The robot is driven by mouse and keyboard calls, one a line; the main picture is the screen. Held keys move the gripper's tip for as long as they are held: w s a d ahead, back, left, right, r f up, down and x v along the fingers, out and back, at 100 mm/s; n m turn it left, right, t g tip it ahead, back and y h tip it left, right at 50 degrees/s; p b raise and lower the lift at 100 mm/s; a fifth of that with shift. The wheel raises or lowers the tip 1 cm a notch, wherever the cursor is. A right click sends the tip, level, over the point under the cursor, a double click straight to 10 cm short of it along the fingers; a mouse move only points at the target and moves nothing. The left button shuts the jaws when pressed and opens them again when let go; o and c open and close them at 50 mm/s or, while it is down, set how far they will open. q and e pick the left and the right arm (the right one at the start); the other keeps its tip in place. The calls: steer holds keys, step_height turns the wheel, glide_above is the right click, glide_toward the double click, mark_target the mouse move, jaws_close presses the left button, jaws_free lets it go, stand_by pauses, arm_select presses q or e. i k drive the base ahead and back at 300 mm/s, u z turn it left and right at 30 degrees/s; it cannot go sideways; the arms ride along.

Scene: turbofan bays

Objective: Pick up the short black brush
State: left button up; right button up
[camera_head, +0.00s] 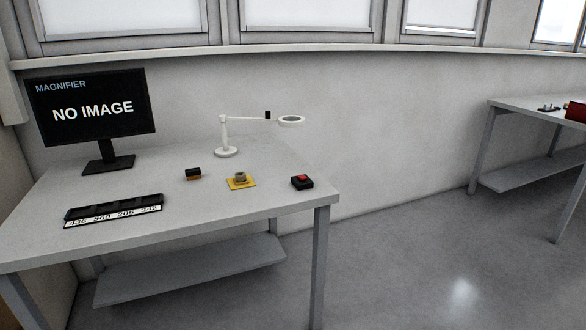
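A small dark block with an orange-brown lower side (193,174) lies on the grey table (243,205), left of a yellow plate. It may be the short black brush, but it is too small to tell. No other thing on this table clearly looks like a brush. Small dark items (547,108) lie on a second table at the far right; I cannot tell what they are. Neither of my grippers shows in this view.
On the near table stand a monitor (95,110), a white magnifier lamp (226,152), a yellow plate (241,184) with a round part, a red-button box (302,182) and a black numbered rack (114,208). A red box (576,112) stands far right. Floor between tables is clear.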

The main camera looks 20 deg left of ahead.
mark_target(193, 173)
steer(key=z, duration=0.85)
steer(key=i, duration=2.25)
steer(key=u, duration=2.95)
